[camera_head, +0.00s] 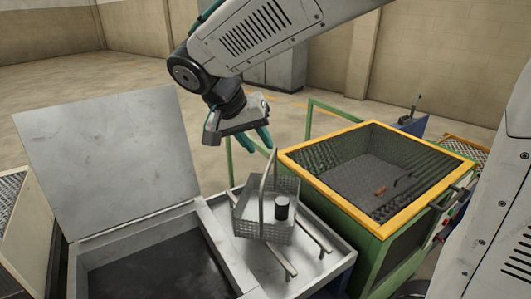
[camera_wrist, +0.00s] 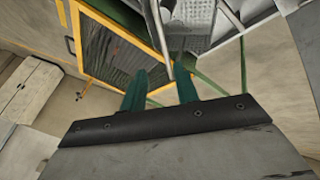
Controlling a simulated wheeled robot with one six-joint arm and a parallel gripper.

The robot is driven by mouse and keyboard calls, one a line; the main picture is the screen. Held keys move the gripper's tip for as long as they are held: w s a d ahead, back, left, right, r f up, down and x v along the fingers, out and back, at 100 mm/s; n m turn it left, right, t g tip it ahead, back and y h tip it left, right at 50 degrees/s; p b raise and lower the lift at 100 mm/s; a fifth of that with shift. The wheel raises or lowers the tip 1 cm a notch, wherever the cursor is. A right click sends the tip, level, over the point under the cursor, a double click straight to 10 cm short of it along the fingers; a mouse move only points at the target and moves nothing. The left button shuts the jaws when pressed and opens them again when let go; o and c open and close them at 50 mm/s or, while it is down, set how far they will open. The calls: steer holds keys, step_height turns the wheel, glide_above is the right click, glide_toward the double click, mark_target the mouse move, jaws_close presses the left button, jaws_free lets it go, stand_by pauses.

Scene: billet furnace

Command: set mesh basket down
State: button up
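The grey mesh basket (camera_head: 251,222) stands on a grey metal bench top (camera_head: 318,226), with its tall hoop handle (camera_head: 263,190) upright. A dark cylinder with a light top (camera_head: 282,208) is inside it. My gripper (camera_head: 256,146) is just above and left of the handle's top, its teal fingers spread apart. In the wrist view the handle (camera_wrist: 159,25) reaches down toward the gap between my fingertips (camera_wrist: 160,76), nearer the right one. I cannot tell whether a finger touches it. Part of the basket (camera_wrist: 197,20) shows at the top of that view.
Two rails (camera_head: 276,260) lie on the bench beside the basket. An open grey box with a raised lid (camera_head: 110,160) is at left. A green bin with a yellow rim (camera_head: 330,196) stands close at right, small items inside. Open floor lies behind.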

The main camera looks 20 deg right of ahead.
steer(key=s+d+f+n+y, duration=0.1)
steer(key=s+d+n+y, duration=0.2)
steer(key=s, duration=0.8)
steer(key=s+d+f+n+y, duration=0.2)
steer(key=s+d, duration=0.3)
steer(key=s, duration=0.6)
steer(key=shift+s+d+n+y, duration=0.15)
steer(key=shift+s+n+y, duration=0.25)
steer(key=shift+y, duration=0.1)
